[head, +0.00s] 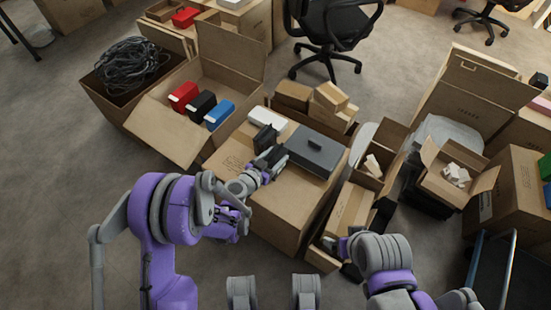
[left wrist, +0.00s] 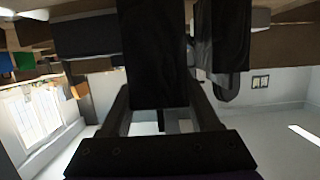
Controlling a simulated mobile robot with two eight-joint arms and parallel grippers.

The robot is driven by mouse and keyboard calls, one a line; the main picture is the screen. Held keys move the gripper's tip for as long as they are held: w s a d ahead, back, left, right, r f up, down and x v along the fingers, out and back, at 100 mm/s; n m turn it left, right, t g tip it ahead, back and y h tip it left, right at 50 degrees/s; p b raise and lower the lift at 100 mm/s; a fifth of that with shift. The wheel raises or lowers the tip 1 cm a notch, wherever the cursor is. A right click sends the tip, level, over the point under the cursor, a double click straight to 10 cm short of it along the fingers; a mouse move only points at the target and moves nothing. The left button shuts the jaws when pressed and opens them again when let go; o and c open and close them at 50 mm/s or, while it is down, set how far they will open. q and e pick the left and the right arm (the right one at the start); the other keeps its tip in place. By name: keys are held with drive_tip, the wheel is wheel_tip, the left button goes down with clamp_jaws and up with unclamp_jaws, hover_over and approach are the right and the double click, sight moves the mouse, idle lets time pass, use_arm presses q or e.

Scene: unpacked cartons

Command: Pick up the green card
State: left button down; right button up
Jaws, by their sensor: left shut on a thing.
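My left gripper (head: 273,158) is above a closed carton (head: 268,213) in the middle of the head view. It is shut on a dark block-like thing (head: 264,137). In the left wrist view this dark block (left wrist: 155,50) fills the space between the fingers. I cannot make out a green card for certain. A green thing (head: 546,166) shows at the right edge of the head view, partly cut off. My right gripper (head: 332,244) is low beside the narrow open cartons, and its fingers are too small and hidden to read.
A grey flat case (head: 312,152) and a white box (head: 268,117) lie on the middle carton. An open carton (head: 163,128) to the left holds red, black and blue boxes. A cable-filled carton (head: 100,88) stands far left. Open cartons crowd the right; floor shows at left.

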use_arm(q)
drive_tip(key=shift+f, duration=0.55)
drive_tip(key=shift+f, duration=0.2)
drive_tip(key=shift+c, duration=0.6)
unclamp_jaws()
drive_tip(key=shift+r, duration=0.3)
drive_tip(key=p+v, duration=0.1)
drive_tip(key=v, duration=1.1)
